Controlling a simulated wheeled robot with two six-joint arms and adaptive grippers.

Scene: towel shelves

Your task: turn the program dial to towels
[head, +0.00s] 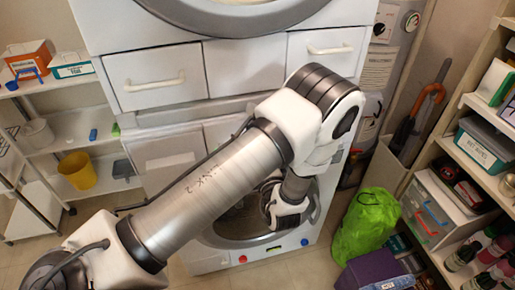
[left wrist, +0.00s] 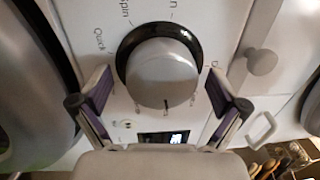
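The program dial (left wrist: 165,75) is a round grey knob with a dark ring on a white machine panel, in the left wrist view. Its dark pointer mark is at the lower edge of the picture of the knob. Partly readable labels around it include "Spin" and "Quick"; I cannot read a towels label. My left gripper (left wrist: 160,90) is open, with one finger on each side of the dial and a visible gap to it. In the head view my left arm reaches across the washer (head: 165,165), hiding the dial and the fingers. My right gripper is not in view.
A small lit display (left wrist: 165,137) sits below the dial. A smaller knob (left wrist: 261,62) and a white handle (left wrist: 262,128) are to its right. In the head view, a green bag (head: 367,225) and a stocked shelf (head: 475,165) stand right; a white rack (head: 75,125) stands left.

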